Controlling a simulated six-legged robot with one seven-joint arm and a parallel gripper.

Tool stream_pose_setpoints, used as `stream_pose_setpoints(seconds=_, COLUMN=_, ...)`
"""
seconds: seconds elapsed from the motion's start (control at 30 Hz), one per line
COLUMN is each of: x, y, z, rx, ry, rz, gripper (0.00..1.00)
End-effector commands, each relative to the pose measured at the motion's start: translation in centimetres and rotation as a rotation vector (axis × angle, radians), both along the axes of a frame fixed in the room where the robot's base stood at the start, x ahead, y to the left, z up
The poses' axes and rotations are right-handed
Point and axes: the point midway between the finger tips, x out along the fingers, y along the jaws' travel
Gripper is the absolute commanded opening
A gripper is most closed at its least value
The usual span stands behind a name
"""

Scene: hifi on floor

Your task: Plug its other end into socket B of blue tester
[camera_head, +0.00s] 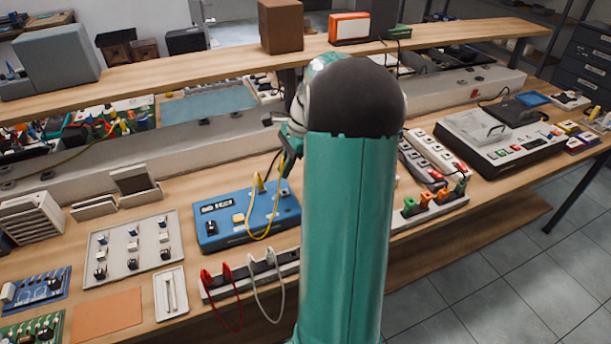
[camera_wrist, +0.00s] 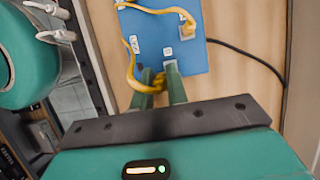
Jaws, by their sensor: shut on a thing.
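The blue tester (camera_head: 228,224) lies on the bench left of my arm, and its blue top also fills the upper middle of the wrist view (camera_wrist: 150,24). A yellow cable (camera_head: 249,229) loops over its front. One yellow plug (camera_wrist: 188,27) stands upright in a socket on the tester. My gripper (camera_head: 286,163) is shut on the cable's other yellow plug (camera_wrist: 154,84), above the tester's right part. A pale socket (camera_wrist: 168,52) shows just beyond my fingertips (camera_wrist: 160,76). The held plug's tip is hidden, and I cannot read the socket letters.
A grey strip (camera_head: 230,283) with red and white leads stands in front of the tester. A grey switch panel (camera_head: 120,263) lies to its left. A dark cable (camera_wrist: 250,60) runs off the tester's side. A wooden shelf (camera_head: 215,67) spans behind.

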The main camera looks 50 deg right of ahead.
Motion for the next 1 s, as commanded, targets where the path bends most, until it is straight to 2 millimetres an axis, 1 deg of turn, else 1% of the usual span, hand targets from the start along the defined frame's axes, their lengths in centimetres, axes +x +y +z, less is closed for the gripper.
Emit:
stream_pose_setpoints(seconds=0.03, x=0.6, y=0.0, z=-0.2, rx=0.001, ry=-0.001, rz=0.001, gripper=0.00)
stream_pose_setpoints(seconds=0.17, x=1.2, y=0.1, z=-0.6, rx=0.003, ry=-0.001, rz=-0.001, gripper=0.00)
stream_pose_setpoints(seconds=0.37, x=1.1, y=0.2, z=-1.7, rx=0.003, ry=-0.001, rz=-0.001, gripper=0.00)
stream_pose_setpoints(seconds=0.7, x=1.0, y=0.1, z=-4.5, rx=0.004, ry=-0.001, rz=-0.002, gripper=0.00)
stream_pose_setpoints(seconds=0.83, x=1.1, y=0.0, z=-5.0, rx=0.003, ry=-0.002, rz=-0.002, gripper=0.00)
stream_pose_setpoints(seconds=1.0, x=1.2, y=0.0, z=-5.2, rx=0.002, ry=-0.002, rz=-0.001, gripper=0.00)
